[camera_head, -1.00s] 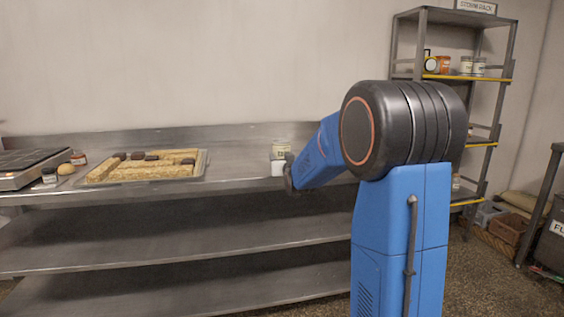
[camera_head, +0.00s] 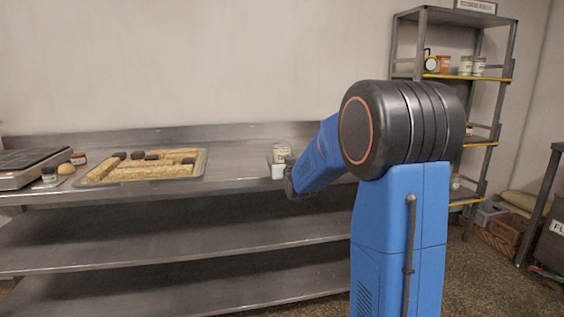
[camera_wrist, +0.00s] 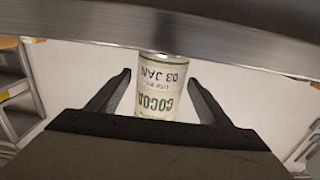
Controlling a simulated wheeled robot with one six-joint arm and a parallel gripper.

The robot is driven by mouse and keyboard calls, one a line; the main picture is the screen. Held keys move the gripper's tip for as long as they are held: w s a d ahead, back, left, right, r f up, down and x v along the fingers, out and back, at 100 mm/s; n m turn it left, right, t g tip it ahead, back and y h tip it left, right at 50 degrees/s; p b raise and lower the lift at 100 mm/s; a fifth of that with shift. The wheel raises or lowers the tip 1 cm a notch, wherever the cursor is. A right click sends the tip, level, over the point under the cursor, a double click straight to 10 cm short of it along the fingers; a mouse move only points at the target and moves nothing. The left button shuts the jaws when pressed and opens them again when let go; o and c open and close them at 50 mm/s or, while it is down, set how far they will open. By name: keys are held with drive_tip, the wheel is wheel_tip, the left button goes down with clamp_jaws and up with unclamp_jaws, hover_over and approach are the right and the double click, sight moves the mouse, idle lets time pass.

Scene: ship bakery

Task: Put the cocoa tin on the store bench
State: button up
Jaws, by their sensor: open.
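The cocoa tin (camera_wrist: 160,88), a pale cylinder with dark lettering, shows upside down in the wrist view. It stands between the two fingers of my gripper (camera_wrist: 158,84), which are spread with a gap on each side of it. Its base meets the grey metal surface at the top of that view. In the head view the tin (camera_head: 281,153) is at the right part of the steel store bench (camera_head: 235,170), just beyond my gripper's end. My arm hides part of the bench there, and the fingers are not clear in that view.
A shallow tray (camera_head: 150,180) with pale bars and dark blocks lies on the bench's left half. Small jars and a flat dark appliance (camera_head: 25,167) are farther left. Bare bench lies between tray and tin. A storage rack (camera_head: 455,77) stands at the right.

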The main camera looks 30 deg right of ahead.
drive_tip(key=v, duration=1.1)
drive_tip(key=shift+s, duration=0.25)
